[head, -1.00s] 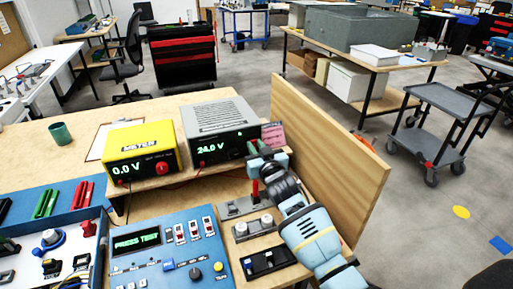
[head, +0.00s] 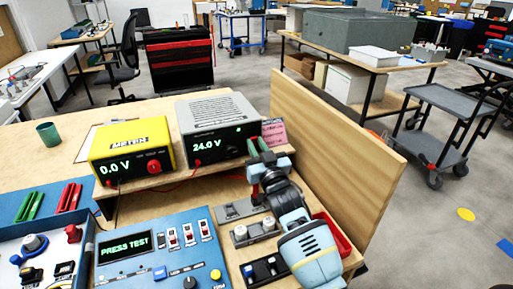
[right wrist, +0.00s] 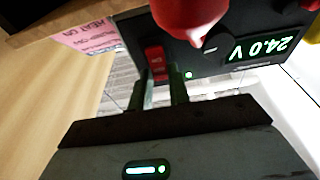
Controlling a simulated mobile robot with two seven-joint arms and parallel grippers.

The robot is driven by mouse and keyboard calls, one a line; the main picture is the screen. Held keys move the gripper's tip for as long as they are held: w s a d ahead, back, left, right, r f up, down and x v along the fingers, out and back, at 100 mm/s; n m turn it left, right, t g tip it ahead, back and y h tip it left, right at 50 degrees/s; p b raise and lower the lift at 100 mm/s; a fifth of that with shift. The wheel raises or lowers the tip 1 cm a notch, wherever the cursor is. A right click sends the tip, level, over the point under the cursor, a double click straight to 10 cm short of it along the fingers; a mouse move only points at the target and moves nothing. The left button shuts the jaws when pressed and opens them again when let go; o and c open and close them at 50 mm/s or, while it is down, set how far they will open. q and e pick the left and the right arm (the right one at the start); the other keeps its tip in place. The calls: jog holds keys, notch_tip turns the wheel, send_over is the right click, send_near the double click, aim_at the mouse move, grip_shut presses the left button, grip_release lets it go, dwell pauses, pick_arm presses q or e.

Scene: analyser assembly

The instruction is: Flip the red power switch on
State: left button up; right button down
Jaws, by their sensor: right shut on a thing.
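The grey power supply (head: 218,143) stands on the bench shelf, its display lit at 24.0 V. The red power switch (right wrist: 155,60) is on its dark front panel in the right wrist view, where the supply appears upside down. In the head view my gripper hides the switch. My right gripper (head: 258,148) is at the right end of the panel. In the right wrist view its two fingertips (right wrist: 163,76) are at the switch, shut on it, with a narrow gap between them. My left gripper is not in view.
A yellow meter (head: 130,151) reading 0.0 V stands left of the supply. A blue test panel (head: 160,250) is in front. A red pointed part (right wrist: 190,15) is close to my fingers. A wooden board (head: 335,150) stands upright to the right.

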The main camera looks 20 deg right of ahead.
jog(key=c, duration=1.5)
grip_release()
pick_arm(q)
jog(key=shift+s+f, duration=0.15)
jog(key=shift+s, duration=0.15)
pick_arm(e)
jog(key=shift+o, duration=0.9)
jog(key=shift+s+f, duration=0.15)
jog(key=shift+s, duration=0.3)
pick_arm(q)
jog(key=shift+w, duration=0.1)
pick_arm(e)
jog(key=r+v, duration=0.3)
jog(key=v, duration=1)
jog(key=shift+v, duration=0.75)
jog(key=shift+s+f, duration=0.1)
jog(key=shift+f, duration=0.05)
